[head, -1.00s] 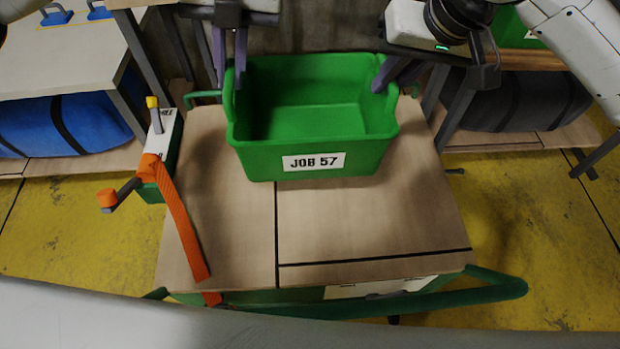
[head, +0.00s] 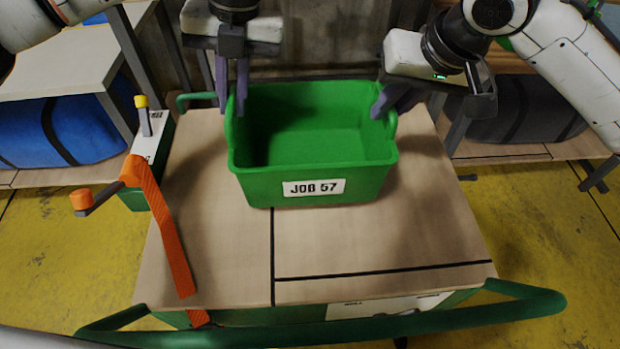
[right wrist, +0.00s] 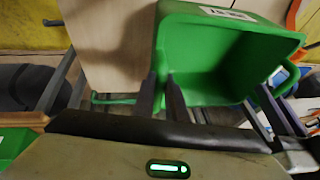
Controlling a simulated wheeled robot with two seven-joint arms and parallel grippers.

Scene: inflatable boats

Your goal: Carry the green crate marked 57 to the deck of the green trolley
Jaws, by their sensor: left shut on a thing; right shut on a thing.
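The green crate (head: 315,185), labelled "JOB 57", is upright and looks empty. It is over the rear middle of the wooden deck (head: 370,240) of the green trolley; I cannot tell whether its base touches the deck. My left gripper (head: 232,100) is shut on the crate's left end wall at the rim. My right gripper (head: 385,108) is shut on its right end wall. In the right wrist view the right fingers (right wrist: 162,98) straddle the wall of the crate (right wrist: 215,60). The crate's underside is hidden.
An orange strap (head: 163,225) and a crank-handled box (head: 147,160) are at the trolley's left edge. A green handle rail (head: 400,325) runs along its near side. Benches with a blue roll (head: 60,130) and a dark roll (head: 525,110) stand behind. The near deck is clear.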

